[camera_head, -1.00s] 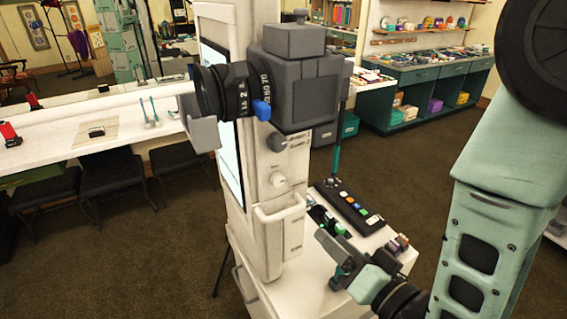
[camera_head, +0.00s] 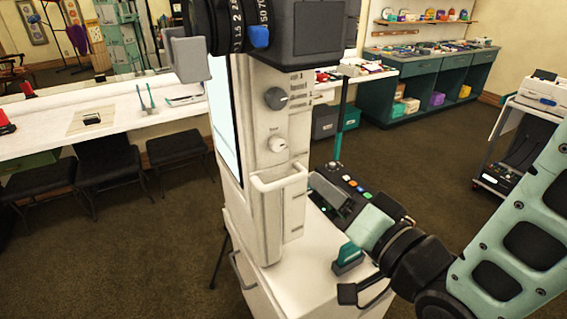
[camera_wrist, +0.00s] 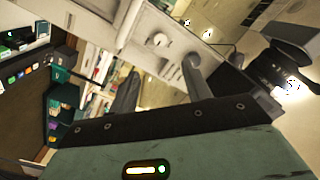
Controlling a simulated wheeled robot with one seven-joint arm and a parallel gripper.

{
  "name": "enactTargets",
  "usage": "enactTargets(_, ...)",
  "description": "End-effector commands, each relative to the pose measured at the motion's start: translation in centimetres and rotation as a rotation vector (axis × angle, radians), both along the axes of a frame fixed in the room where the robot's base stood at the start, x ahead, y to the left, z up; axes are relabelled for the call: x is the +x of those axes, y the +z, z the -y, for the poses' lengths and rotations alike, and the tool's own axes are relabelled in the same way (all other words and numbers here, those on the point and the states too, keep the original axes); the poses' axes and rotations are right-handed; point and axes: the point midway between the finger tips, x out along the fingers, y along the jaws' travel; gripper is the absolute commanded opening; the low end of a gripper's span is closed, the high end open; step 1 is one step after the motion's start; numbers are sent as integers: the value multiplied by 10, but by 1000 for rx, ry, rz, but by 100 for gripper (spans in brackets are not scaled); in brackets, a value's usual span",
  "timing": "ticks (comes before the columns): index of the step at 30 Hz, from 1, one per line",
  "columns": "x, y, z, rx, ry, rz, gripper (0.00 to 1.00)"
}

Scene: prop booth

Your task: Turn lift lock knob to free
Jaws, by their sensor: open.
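The white column (camera_head: 243,172) carries a dark grey round knob (camera_head: 276,98) with small markings beside it. Below that is a white knob (camera_head: 278,144). I cannot read their labels, so I cannot tell which is the lift lock knob. My gripper (camera_head: 320,187) is right of the column and below both knobs, apart from them. Its grey fingers point toward the column. In the wrist view my gripper (camera_wrist: 160,85) is open and empty between its fingers. The white knob (camera_wrist: 158,40) shows beyond the fingertips. The dark knob is not clearly separate from the right finger there.
A camera lens (camera_head: 230,25) overhangs the column top. A handle-like bracket (camera_head: 278,190) juts out below the knobs. Stools (camera_head: 108,165) stand at left.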

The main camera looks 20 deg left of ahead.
Motion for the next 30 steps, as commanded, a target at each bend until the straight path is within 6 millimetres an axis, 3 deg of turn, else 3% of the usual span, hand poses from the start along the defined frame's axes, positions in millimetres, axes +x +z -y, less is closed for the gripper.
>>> enactTargets(6, 3, 1, -4, 3, -1, 0, 49)
enactTargets(24, 71, 5, -92, 0, 0, 0, 49)
enactTargets(30, 86, 3, -110, 0, -1, -1, 49)
